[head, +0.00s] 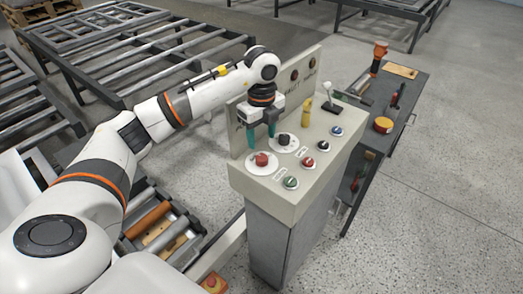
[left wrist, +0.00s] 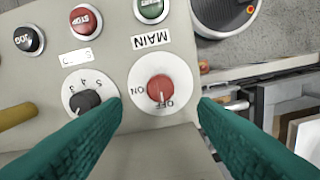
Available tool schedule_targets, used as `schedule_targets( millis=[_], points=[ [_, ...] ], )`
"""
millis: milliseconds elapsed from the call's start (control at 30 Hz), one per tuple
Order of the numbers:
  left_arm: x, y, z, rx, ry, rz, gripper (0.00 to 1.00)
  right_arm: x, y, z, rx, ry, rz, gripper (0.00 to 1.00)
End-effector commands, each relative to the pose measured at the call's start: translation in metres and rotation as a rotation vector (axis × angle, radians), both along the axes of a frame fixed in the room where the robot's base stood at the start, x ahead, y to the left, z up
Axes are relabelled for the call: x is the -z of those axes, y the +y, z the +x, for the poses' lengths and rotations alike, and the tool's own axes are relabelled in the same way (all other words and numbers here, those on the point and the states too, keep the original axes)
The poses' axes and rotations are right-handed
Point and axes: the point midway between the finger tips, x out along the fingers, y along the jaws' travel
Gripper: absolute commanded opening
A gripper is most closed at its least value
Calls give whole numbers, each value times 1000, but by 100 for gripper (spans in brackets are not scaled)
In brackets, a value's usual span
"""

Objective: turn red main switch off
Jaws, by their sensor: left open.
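The red main switch (head: 262,159) is a round knob on a white disc, at the front left of the control panel's top. The MAIN label (left wrist: 150,40) is beside the disc. My left gripper (head: 261,133) has teal fingers pointing down, open and empty, above the panel and a little behind the switch. In the wrist view its fingers (left wrist: 160,108) flank the disc. My right gripper is not in view.
A black selector knob (head: 284,139), a green button (head: 290,183), a red button (head: 323,146) and a yellow lever (head: 306,112) share the panel (head: 240,180). A raised back plate stands behind. A tool cart (head: 408,92) is at right; roller conveyors (head: 160,42) are at left.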

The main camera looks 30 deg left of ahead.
Motion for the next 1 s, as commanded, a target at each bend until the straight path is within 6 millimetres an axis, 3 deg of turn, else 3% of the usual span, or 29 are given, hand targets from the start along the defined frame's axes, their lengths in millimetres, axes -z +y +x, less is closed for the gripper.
schedule_targets(
  millis=[100, 300, 1000],
  points=[
    [-22, 0, 1, 0, -4, 0, 54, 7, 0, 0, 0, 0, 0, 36],
    [-44, 0, 1, -1, -2, 0, 54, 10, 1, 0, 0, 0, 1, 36],
    [-48, 0, 0, -1, 0, 1, 54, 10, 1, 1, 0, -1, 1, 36]
  ],
)
